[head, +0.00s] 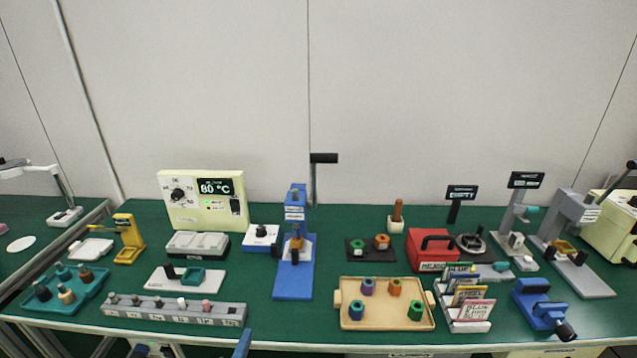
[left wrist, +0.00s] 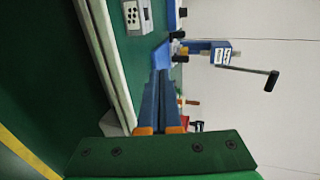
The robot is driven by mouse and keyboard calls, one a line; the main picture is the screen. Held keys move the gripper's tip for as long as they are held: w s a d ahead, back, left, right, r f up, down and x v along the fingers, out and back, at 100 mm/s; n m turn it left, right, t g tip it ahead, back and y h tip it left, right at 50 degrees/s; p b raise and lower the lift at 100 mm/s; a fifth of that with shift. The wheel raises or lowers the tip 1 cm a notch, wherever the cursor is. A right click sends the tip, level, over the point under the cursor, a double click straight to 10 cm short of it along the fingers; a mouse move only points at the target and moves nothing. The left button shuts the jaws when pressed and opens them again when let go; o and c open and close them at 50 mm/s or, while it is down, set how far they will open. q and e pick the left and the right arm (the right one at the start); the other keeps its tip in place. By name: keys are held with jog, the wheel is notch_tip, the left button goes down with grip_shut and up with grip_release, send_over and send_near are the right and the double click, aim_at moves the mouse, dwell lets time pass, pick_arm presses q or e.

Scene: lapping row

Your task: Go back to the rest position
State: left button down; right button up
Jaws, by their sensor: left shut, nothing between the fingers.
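My left gripper (head: 242,345) shows in the head view only as a blue finger end at the bottom edge, in front of the bench's front edge. In the left wrist view its two blue fingers (left wrist: 160,98) lie side by side, shut and empty, with orange parts at their roots. They touch nothing that I can see. My right gripper is in neither view.
The green bench (head: 330,235) is crowded. Near its front edge stand a grey socket strip (head: 215,312), a wooden tray (head: 385,325) with coloured nuts, a card rack (head: 470,326) and a blue vise (head: 540,305). A blue lever press (head: 292,280) stands mid-bench.

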pick_arm(q)
jog(key=s+f+n+g, duration=0.35)
jog(key=s+f, duration=0.35)
jog(key=f, duration=0.3)
jog(key=s+f+n+g, duration=0.35)
jog(key=s+f, duration=0.35)
jog(key=f, duration=0.4)
jog(key=s+a+f+n+g, duration=0.2)
jog(key=s+f+n+g, duration=0.1)
jog(key=s, duration=0.9)
jog(key=s+a+f+n+g, duration=0.2)
jog(key=s+f+n, duration=0.4)
jog(key=s, duration=0.5)
jog(key=shift+s+f+g+y, duration=0.35)
jog(key=shift+f+g, duration=0.35)
jog(key=shift+f, duration=0.25)
